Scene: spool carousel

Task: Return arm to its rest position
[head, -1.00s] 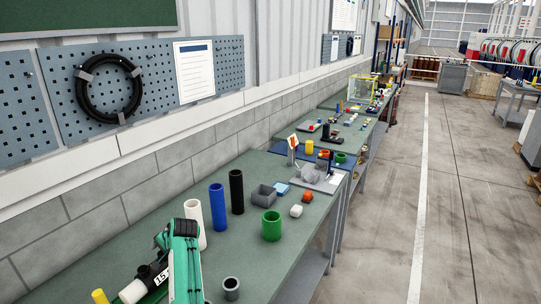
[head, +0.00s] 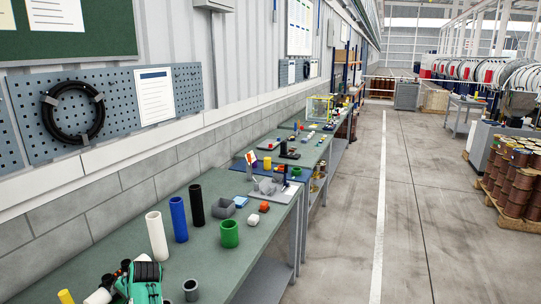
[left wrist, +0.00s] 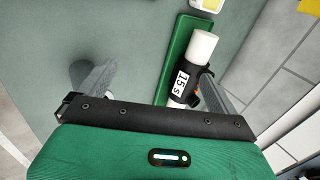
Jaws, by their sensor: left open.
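My left gripper (left wrist: 143,76) shows in the left wrist view with its two grey fingers spread wide apart and nothing held between them. A white cylinder (left wrist: 201,47) with a black band and a "15" label lies on a green strip (left wrist: 183,38) near the right finger, seen past it. In the head view my green left arm (head: 140,289) is at the bottom left, low over the near end of the green bench (head: 210,265); its fingers are not clear there. My right gripper is in neither view.
White (head: 157,236), blue (head: 179,219) and black (head: 197,205) tubes stand upright along the bench. A green cup (head: 229,234) and a small grey cup (head: 191,290) stand nearer its front edge.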

